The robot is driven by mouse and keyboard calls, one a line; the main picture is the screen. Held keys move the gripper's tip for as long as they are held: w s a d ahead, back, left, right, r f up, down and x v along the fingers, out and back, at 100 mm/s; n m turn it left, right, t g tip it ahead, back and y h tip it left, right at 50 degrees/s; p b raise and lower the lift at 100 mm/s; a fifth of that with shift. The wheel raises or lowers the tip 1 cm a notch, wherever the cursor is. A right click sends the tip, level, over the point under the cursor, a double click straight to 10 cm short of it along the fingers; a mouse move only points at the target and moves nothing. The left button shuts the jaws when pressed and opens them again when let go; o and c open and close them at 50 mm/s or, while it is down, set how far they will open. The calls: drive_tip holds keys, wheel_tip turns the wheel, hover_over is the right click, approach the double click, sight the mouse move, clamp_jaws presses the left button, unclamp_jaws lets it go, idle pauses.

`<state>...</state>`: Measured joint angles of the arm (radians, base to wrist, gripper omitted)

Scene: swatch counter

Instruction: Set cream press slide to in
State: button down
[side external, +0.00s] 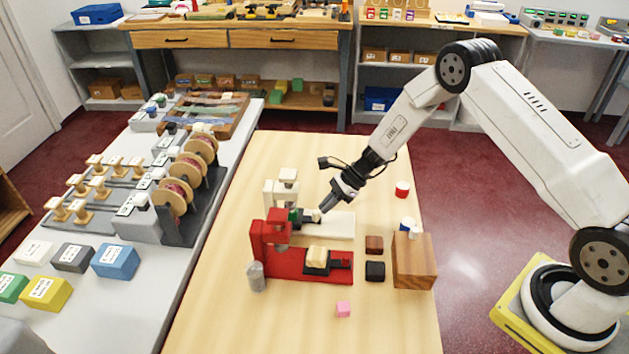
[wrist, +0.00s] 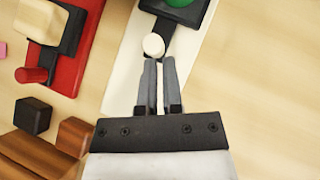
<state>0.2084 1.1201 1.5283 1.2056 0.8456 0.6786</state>
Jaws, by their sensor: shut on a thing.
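The cream press (side external: 281,190) stands on a long cream base (side external: 338,227), behind the red press. Its dark slide (wrist: 160,40) carries a green piece (wrist: 181,3), cut by the top of the wrist view. In the side view the green piece (side external: 293,215) is close to the press head, partly hidden by the red press. A pale round knob (wrist: 153,45) sits at the slide's outer end. My gripper (wrist: 158,62) is shut on this knob, its fingertips at the knob's near side. My gripper (side external: 325,208) reaches down over the cream base from the right.
The red press (side external: 300,269) stands in front, with a cream block (side external: 317,257) on its slide. Brown (side external: 374,244) and black (side external: 375,271) blocks and a wooden box (side external: 414,262) lie right of it. The table behind the cream press is clear.

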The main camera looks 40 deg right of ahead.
drive_tip(key=shift+a, duration=0.3)
drive_tip(key=d, duration=0.1)
drive_tip(key=s+d, duration=0.1)
drive_tip(key=d, duration=0.3)
drive_tip(key=shift+s+r, duration=0.15)
drive_tip(key=shift+r, duration=0.1)
drive_tip(key=v, duration=0.9)
drive_tip(key=shift+s+r, duration=0.1)
drive_tip(key=shift+r, duration=0.05)
drive_tip(key=s+a+r+n+h, duration=0.4)
drive_tip(key=s+r+n, duration=0.1)
drive_tip(key=s+n, duration=0.5)
drive_tip(key=s+a+r+n+h, duration=0.4)
drive_tip(key=s+r+n, duration=0.1)
drive_tip(key=s+n, duration=0.4)
drive_tip(key=n, duration=0.2)
drive_tip(key=shift+s+a+r+n+h, duration=0.2)
drive_tip(key=shift+s+a+n+h, duration=0.1)
drive_tip(key=shift+s+a, duration=0.1)
